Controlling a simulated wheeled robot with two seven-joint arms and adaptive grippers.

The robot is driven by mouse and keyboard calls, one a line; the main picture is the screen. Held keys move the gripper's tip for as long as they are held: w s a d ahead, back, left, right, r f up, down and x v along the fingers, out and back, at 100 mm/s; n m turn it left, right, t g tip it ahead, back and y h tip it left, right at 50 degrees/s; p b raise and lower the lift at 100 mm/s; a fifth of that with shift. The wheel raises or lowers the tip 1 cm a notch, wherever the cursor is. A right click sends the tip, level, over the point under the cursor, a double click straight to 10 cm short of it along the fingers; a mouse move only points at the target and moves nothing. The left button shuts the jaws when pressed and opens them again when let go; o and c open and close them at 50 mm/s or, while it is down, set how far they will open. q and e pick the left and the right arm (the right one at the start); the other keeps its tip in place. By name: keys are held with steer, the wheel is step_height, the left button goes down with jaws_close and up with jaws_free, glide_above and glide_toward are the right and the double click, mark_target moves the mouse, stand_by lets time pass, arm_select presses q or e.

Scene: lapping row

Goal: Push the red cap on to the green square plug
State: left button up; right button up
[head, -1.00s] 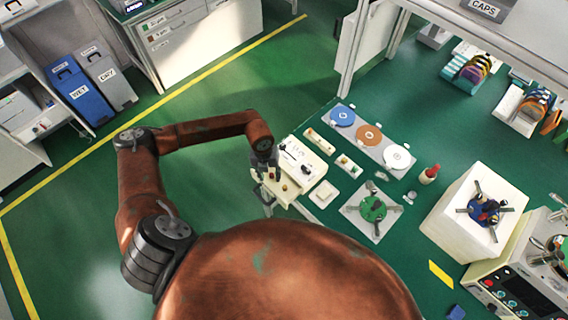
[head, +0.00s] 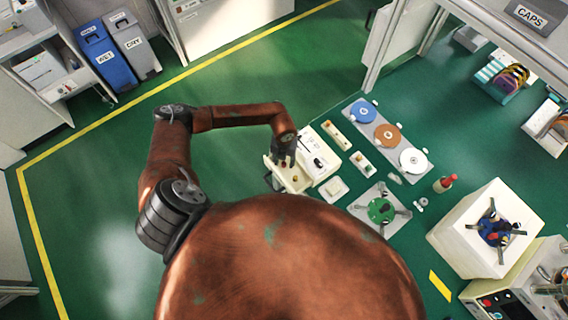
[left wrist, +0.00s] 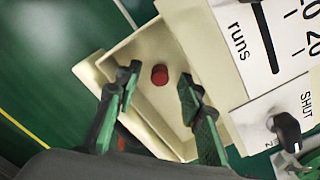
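A small round red piece (left wrist: 159,75), which looks like the red cap, lies in an open cream drawer (left wrist: 140,50) in the left wrist view. My left gripper (left wrist: 158,82) is open, its two green fingers apart on either side of the red piece with gaps showing. In the head view the left gripper (head: 284,160) hangs over the drawer (head: 277,178), hiding part of it. I cannot make out the green square plug for certain in either view. My right gripper is not in view.
The drawer belongs to a cream box (head: 318,158) with a scale and a black knob (left wrist: 288,130). Behind it are a grey plate with coloured discs (head: 388,135). A fixture with a green disc (head: 381,209) and a red-topped bottle (head: 446,182) stand to the right.

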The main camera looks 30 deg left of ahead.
arm_select(q)
steer(key=shift+c, duration=0.4)
steer(key=c, duration=0.8)
steer(key=shift+o, duration=0.2)
